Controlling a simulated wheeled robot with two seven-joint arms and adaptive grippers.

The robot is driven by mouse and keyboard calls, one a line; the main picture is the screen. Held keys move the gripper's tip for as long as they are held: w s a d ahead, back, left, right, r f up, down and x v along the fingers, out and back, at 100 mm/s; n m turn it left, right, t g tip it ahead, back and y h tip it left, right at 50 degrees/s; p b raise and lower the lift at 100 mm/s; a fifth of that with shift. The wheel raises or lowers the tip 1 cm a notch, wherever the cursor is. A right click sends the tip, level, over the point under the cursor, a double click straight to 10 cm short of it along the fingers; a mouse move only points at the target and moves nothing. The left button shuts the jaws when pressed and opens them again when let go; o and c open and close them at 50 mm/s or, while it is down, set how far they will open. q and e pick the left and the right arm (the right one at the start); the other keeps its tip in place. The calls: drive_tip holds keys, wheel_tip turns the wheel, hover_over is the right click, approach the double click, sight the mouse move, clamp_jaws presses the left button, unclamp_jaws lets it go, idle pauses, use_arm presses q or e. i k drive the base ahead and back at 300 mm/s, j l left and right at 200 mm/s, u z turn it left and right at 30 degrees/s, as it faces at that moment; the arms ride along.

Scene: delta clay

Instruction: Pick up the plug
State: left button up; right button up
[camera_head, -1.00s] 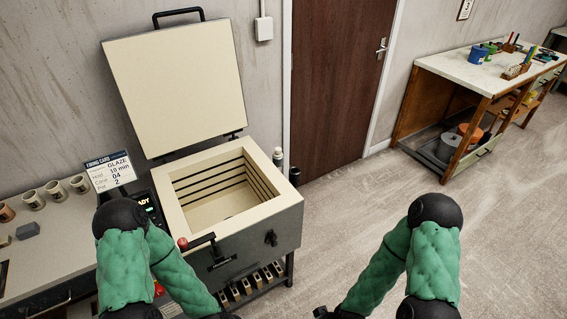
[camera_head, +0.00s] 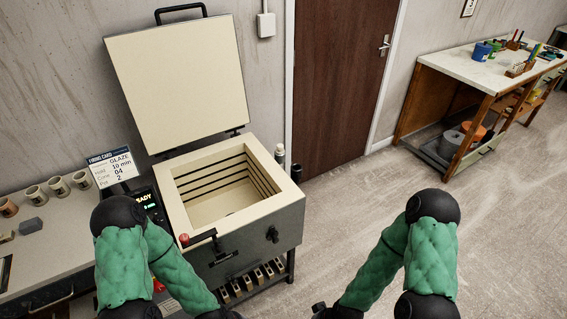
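A cream-and-grey kiln (camera_head: 285,213) stands open, its lid (camera_head: 178,82) raised at the back. A small dark knob-like piece (camera_head: 272,234) sits on the kiln's front face; it may be the plug, but I cannot tell for sure. My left gripper (camera_head: 222,313) shows only as a dark bit at the bottom edge, below the kiln front. My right gripper (camera_head: 322,311) shows only as a dark bit at the bottom edge, right of the kiln. Both are cut off, so their fingers are hidden. Neither is seen touching the kiln.
A lever with a red knob (camera_head: 184,240) juts from the kiln's front. A bench (camera_head: 60,240) with several cups and a firing card (camera_head: 112,168) is at the left. Slotted blocks lie on the rack below the kiln. A worktable (camera_head: 455,62) stands far right; the floor between is clear.

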sight(280, 150)
drive_tip(key=i+l+u, duration=0.1)
drive_tip(key=u, duration=0.25)
drive_tip(key=l+u, duration=0.3)
drive_tip(key=i+l+u, duration=0.15)
drive_tip(key=u, duration=0.2)
drive_tip(key=i+l+u, duration=0.15)
drive_tip(key=l+u, duration=0.15)
drive_tip(key=l, duration=1.05)
drive_tip(key=l+u, duration=0.35)
drive_tip(key=l, duration=1)
